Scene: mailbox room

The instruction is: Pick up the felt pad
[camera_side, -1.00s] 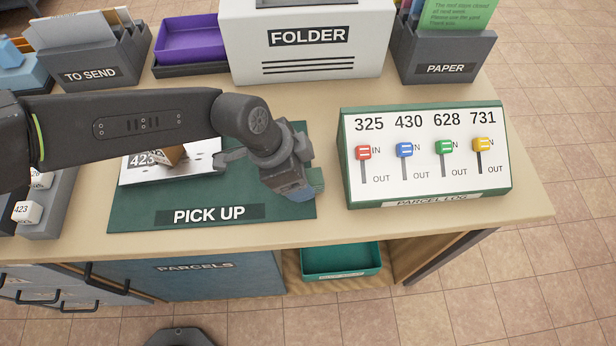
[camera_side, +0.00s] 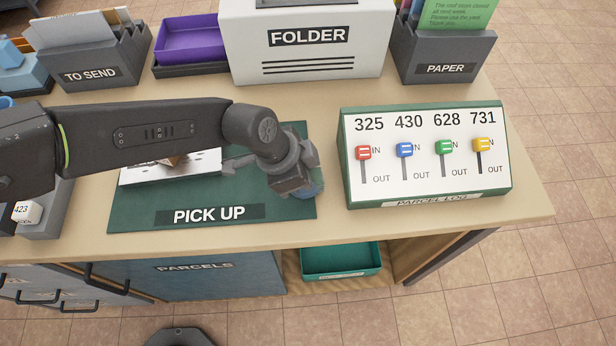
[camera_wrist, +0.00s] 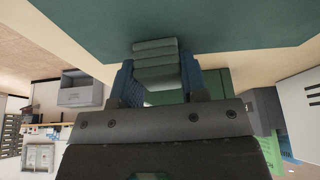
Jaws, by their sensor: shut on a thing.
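My gripper (camera_wrist: 158,78) is shut on the felt pad (camera_wrist: 155,48), a grey-green ridged block held between two blue fingers in the wrist view. In the side view my gripper (camera_side: 304,189) is over the right edge of the dark green PICK UP mat (camera_side: 140,215). The pad is mostly hidden there by the fingers. I cannot tell from these views whether the pad still touches the mat.
A white plate (camera_side: 200,170) with a brown item, partly behind my arm, lies on the mat. The PARCEL LOG panel (camera_side: 425,190) with coloured sliders stands to the right. The FOLDER box (camera_side: 307,55) is behind. A green tray (camera_side: 340,262) is below the counter edge.

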